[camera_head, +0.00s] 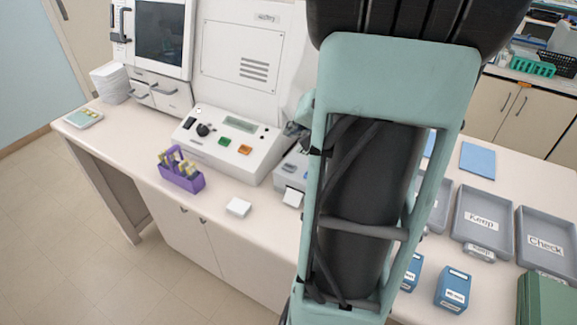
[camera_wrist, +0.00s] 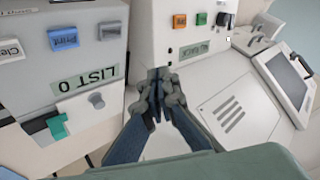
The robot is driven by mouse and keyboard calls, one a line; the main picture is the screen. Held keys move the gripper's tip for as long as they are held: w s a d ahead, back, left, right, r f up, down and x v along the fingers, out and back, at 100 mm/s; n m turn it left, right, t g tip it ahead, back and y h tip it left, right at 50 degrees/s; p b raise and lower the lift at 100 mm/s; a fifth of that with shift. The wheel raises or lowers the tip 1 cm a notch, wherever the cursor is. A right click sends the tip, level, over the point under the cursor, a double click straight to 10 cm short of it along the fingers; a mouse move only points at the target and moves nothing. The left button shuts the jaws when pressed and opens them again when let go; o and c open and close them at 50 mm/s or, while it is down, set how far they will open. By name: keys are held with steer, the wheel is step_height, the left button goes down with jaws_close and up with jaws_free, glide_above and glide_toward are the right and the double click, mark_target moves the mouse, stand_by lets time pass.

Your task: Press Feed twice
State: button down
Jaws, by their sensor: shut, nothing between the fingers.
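The grey printer (camera_head: 290,172) stands in the middle of the bench, partly hidden behind my arm, with a white paper slip (camera_head: 293,197) at its front. I cannot make out the word Feed. My gripper (camera_wrist: 156,78) is shut and empty, beside the printer's edge; it is hidden in the head view.
A white control box (camera_head: 228,142) with green and orange buttons stands left of the printer. A purple slide rack (camera_head: 181,180) and a small white block (camera_head: 239,207) sit in front. Grey trays (camera_head: 482,220) and blue boxes (camera_head: 453,289) are at right.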

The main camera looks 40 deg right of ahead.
steer(key=b, duration=0.4)
glide_above(291, 167)
step_height(291, 167, down, 7)
steer(key=shift+s+r, duration=0.1)
step_height(291, 167, down, 2)
steer(key=shift+b, duration=1.2)
steer(key=shift+f+b, duration=0.8)
steer(key=shift+b, duration=0.65)
stand_by(0.6)
steer(key=shift+r, duration=0.15)
steer(key=shift+r+p, duration=0.3)
steer(key=shift+r, duration=0.35)
steer(key=shift+r+p, duration=1.45)
steer(key=shift+r, duration=1.05)
